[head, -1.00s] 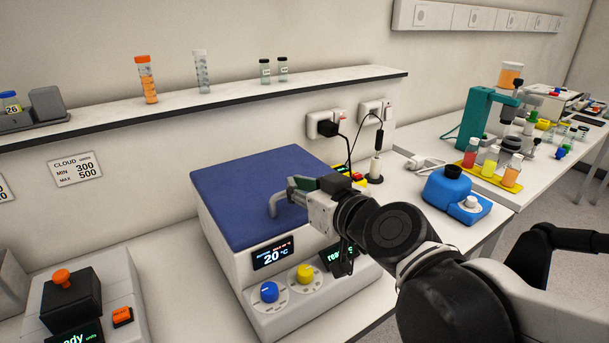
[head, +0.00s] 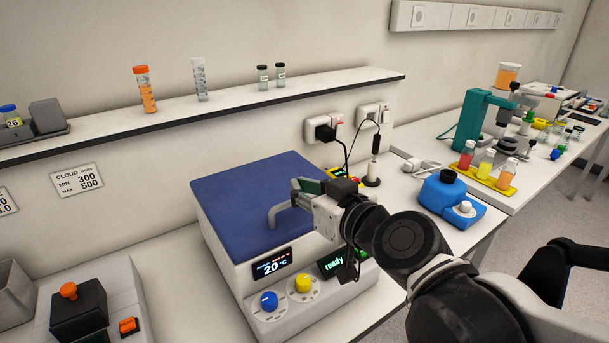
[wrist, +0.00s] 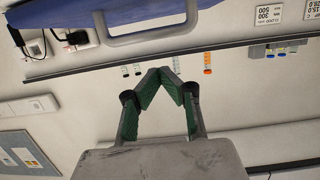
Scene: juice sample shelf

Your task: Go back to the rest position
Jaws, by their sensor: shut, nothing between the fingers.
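My gripper (head: 306,186) is shut and empty. In the head view it is in front of the blue-lidded centrifuge-like machine (head: 238,200), near the grey handle of its lid. The handle shows left of the fingers, and I cannot tell the exact gap between them. In the wrist view the green-padded fingers (wrist: 164,72) meet at the tips, with the blue lid and its handle (wrist: 150,30) at the top of the picture. The machine's display reads 20 °C and "ready".
A wall shelf (head: 240,102) holds an orange-capped tube (head: 146,92), a clear tube (head: 200,80) and two small vials (head: 270,76). A blue device (head: 448,195) stands right. Juice bottles (head: 485,165) stand by the teal stand.

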